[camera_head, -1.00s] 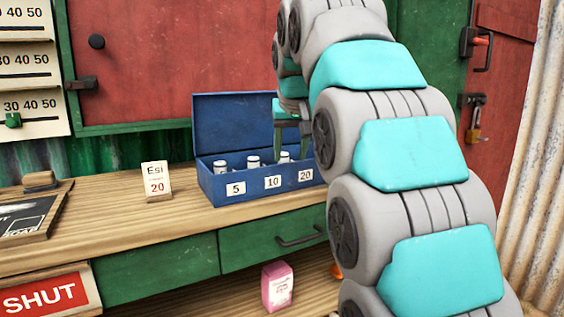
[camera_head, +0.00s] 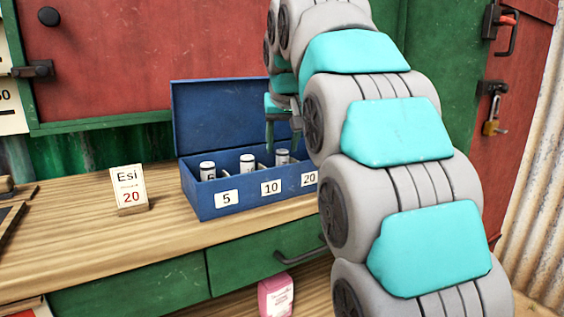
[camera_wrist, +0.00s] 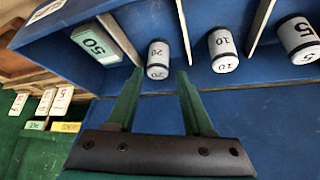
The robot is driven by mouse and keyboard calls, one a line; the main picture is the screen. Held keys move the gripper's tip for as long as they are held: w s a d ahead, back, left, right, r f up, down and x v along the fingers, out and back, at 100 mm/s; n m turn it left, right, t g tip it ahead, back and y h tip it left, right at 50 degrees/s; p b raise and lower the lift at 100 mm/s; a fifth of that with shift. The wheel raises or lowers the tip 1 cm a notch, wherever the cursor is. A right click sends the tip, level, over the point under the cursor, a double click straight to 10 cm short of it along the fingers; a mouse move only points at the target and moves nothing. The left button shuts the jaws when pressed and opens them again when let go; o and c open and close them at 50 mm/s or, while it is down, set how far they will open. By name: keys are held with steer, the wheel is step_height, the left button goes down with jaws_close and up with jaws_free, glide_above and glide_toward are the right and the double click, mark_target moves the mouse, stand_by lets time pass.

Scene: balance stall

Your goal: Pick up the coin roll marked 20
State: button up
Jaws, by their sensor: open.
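The coin roll marked 20 (camera_wrist: 157,59) is a white cylinder with dark blue bands, standing in a compartment of the open blue box. In the head view the roll (camera_head: 283,156) stands behind the box's 20 label. My gripper (camera_wrist: 159,74) is open and empty. In the wrist view its two green fingertips lie on either side of the roll's near end, with gaps between; I cannot tell how deep they reach. In the head view my gripper (camera_head: 283,142) hangs over the box's right part, just above the roll, and my arm hides the box's right end.
The rolls marked 10 (camera_wrist: 222,50) and 5 (camera_wrist: 298,40) stand in neighbouring compartments behind thin dividers. A green block marked 50 (camera_wrist: 95,44) lies on the other side. The blue box (camera_head: 200,202) has its lid raised behind. A card reading Esi 20 (camera_head: 129,188) stands on the counter.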

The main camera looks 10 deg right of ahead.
mark_target(283, 152)
steer(key=x, duration=0.5)
steer(key=shift+s+d, duration=0.1)
steer(key=shift+d, duration=0.05)
jaws_close()
stand_by(0.4)
